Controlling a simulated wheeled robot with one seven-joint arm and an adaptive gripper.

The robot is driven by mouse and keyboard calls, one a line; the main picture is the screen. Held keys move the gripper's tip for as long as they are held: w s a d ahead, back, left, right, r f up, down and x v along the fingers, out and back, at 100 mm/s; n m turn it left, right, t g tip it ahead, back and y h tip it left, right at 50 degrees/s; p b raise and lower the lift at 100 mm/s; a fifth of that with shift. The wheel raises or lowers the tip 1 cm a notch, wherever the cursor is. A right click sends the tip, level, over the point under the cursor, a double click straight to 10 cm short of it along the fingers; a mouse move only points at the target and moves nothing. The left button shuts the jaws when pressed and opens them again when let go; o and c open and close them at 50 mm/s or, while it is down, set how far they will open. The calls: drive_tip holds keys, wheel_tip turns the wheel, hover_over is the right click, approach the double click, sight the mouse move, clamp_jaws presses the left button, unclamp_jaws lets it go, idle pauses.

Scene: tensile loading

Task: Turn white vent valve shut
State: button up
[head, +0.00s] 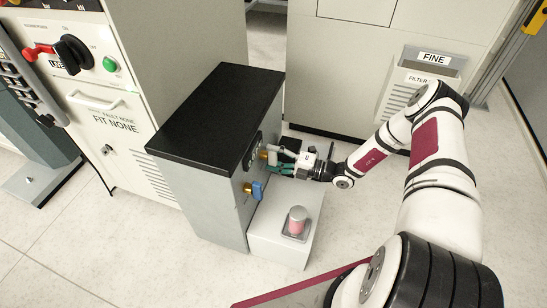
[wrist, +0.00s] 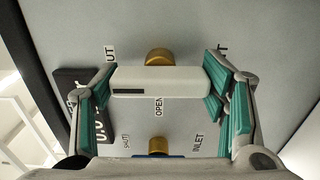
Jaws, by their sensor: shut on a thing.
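The white vent valve (wrist: 160,84) has a bar handle on a brass stem, set in the grey cabinet face. In the wrist view the bar lies crosswise, with an OPEN label below its middle and a partly hidden label ending in UT by its left end. My gripper (head: 287,161) is at the cabinet's side. In the wrist view its teal-padded fingers are at the two ends of the bar, shut on it. In the head view the gripper hides most of this handle.
A blue-handled valve (head: 257,190) sits lower on the same face, near an INLET label. A low pale box (head: 265,244) stands below, with a pink and grey cylinder (head: 297,220) on it. The cabinet (head: 215,205) has a black top. Open floor lies in front.

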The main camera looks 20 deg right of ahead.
drive_tip(key=o, duration=1.1)
drive_tip(key=shift+o, duration=0.2)
drive_tip(key=v, duration=1.2)
drive_tip(key=shift+w, duration=0.1)
